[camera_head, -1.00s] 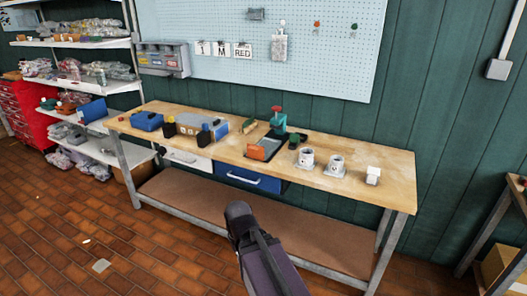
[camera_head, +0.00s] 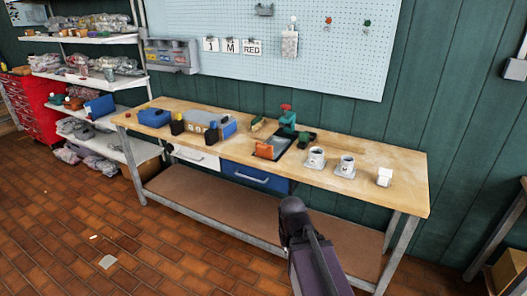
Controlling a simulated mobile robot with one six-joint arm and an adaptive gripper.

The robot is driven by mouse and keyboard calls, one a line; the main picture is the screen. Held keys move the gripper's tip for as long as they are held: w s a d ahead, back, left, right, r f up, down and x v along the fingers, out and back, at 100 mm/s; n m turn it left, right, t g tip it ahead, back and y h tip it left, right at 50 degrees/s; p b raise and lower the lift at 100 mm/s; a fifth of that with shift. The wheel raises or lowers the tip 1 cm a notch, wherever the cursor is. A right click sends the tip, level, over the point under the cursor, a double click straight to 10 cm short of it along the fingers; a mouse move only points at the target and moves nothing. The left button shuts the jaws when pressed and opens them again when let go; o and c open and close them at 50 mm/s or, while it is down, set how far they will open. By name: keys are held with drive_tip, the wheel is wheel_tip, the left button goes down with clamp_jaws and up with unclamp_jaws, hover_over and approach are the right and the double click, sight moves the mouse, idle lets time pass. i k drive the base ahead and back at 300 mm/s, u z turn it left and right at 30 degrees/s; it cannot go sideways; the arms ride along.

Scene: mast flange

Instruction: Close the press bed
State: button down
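A small teal press (camera_head: 288,120) with a red knob on top stands near the back of the wooden bench, right of its middle. An orange part (camera_head: 264,150), perhaps its bed, shows in front of it on a dark tray (camera_head: 284,149). It is too small to tell how far out the bed is. The black end of my arm, with my gripper (camera_head: 292,207), is in front of the bench, below and right of the blue drawer. Its fingers cannot be made out, and it appears apart from the press.
The bench (camera_head: 400,174) also holds two white cups (camera_head: 316,158), a white block (camera_head: 384,177), a grey-blue caddy (camera_head: 210,126) and a blue box (camera_head: 154,117). A blue drawer (camera_head: 256,177) and a white drawer (camera_head: 196,157) hang below. A pegboard (camera_head: 220,20) is behind.

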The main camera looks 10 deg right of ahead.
sight(271, 150)
drive_tip(key=u, duration=0.05)
drive_tip(key=i, duration=1)
drive_tip(key=z, duration=0.05)
